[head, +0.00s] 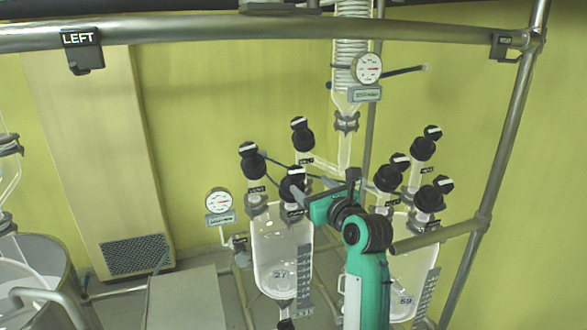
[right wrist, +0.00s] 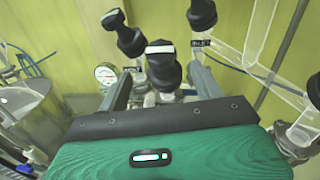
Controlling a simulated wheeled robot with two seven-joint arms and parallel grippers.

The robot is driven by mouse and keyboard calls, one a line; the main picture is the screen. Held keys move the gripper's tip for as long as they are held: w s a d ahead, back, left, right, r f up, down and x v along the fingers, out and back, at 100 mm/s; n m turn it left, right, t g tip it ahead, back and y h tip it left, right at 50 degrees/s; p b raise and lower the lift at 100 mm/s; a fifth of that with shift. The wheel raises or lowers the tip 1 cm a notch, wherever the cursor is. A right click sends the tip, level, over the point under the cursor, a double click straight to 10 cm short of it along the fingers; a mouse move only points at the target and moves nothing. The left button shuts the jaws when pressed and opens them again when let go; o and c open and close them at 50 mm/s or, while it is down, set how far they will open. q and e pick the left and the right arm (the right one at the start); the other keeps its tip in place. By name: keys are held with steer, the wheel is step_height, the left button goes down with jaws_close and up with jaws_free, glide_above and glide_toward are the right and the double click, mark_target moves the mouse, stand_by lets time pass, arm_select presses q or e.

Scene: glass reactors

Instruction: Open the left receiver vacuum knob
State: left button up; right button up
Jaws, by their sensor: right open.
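The left receiver (head: 282,262) is a clear glass vessel with three black knobs on top. Its front knob (head: 292,184) has a white stripe on its cap; the labels are too small to read surely. My right gripper (head: 303,192) is open at this front knob, reaching in from the right. In the right wrist view the front knob (right wrist: 162,65) stands between the two open fingers (right wrist: 163,88), with gaps visible on both sides. The receiver's back-left knob (head: 252,160) and back-right knob (head: 302,134) stand behind. My left gripper is out of view.
The right receiver (head: 412,262) with its own black knobs stands beside my right arm. A pressure gauge (head: 219,201) is left of the left receiver; another gauge (head: 367,68) is above. A metal rail (head: 230,27) crosses the top with a "LEFT" sign (head: 78,39).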

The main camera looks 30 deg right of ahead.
mark_target(294, 171)
steer(key=w+p, duration=0.1)
steer(key=w, duration=0.2)
steer(key=w+p, duration=0.1)
steer(key=w, duration=0.2)
steer(key=w+d+p, duration=0.1)
steer(key=w, duration=0.2)
steer(key=shift+r, duration=0.1)
steer(key=shift+w+p, duration=0.4)
steer(key=shift+w, duration=0.25)
steer(key=c, duration=1)
